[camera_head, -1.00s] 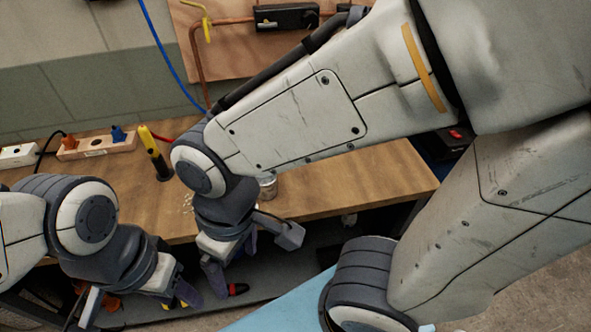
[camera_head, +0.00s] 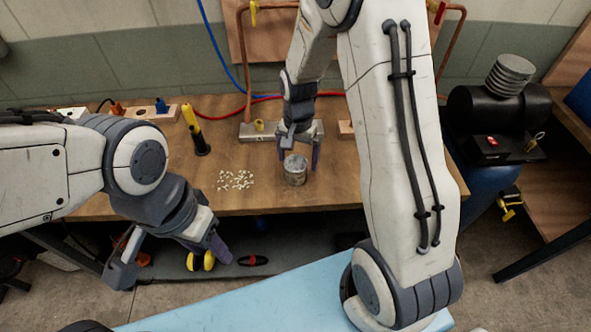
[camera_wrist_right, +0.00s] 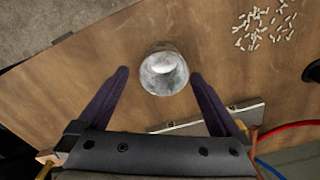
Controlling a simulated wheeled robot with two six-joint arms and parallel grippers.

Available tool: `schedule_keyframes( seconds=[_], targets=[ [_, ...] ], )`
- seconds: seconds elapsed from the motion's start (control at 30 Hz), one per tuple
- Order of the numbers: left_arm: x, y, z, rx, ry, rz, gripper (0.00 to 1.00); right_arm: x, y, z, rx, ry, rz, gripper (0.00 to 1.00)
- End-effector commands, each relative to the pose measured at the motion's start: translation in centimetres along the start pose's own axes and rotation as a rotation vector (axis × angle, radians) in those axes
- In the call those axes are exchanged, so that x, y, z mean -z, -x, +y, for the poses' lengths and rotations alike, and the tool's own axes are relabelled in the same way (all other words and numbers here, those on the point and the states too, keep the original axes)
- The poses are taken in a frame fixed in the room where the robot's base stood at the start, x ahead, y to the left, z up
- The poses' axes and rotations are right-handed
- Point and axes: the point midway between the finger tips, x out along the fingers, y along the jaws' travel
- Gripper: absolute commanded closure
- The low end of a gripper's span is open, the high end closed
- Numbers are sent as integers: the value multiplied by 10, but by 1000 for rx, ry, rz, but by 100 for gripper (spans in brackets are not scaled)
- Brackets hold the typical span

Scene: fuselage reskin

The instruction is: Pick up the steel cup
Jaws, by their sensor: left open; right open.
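The steel cup (camera_head: 295,170) stands upright on the wooden workbench, near its front edge, in the head view. In the right wrist view the cup (camera_wrist_right: 164,71) is seen from above, its open mouth toward the camera. My right gripper (camera_head: 299,160) is open just above and behind the cup. In the right wrist view its two fingertips (camera_wrist_right: 159,74) lie to either side of the cup, with a gap on the left; contact cannot be told. My left gripper (camera_head: 176,268) is open and empty, low in front of the bench.
Small white pieces (camera_head: 236,180) lie scattered left of the cup. A yellow-and-black tool (camera_head: 196,131) stands behind them. A metal bar (camera_head: 262,131) with pipes is at the back. A blue surface (camera_head: 255,302) is in front of the bench. The bench right of the cup is partly hidden by my right arm.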

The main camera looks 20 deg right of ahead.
Motion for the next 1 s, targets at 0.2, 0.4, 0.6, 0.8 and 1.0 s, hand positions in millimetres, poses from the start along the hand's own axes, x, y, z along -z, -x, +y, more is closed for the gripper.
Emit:
schedule_keyframes(
  seconds=[0.2,0.4,0.6,0.8,1.0],
  targets=[
    [0,5,0,0,0,0,50,-1,-16,-1,-2,3,-3,0],
    [1,14,1,0,0,0,50,0,-44,-5,-3,4,-4,0],
    [1,15,1,0,0,0,50,0,-59,-5,0,3,0,0],
    [1,15,1,0,0,0,50,1,-60,-5,1,3,1,0],
    [1,15,1,0,0,0,50,0,-60,-5,1,3,0,76]
  ],
)
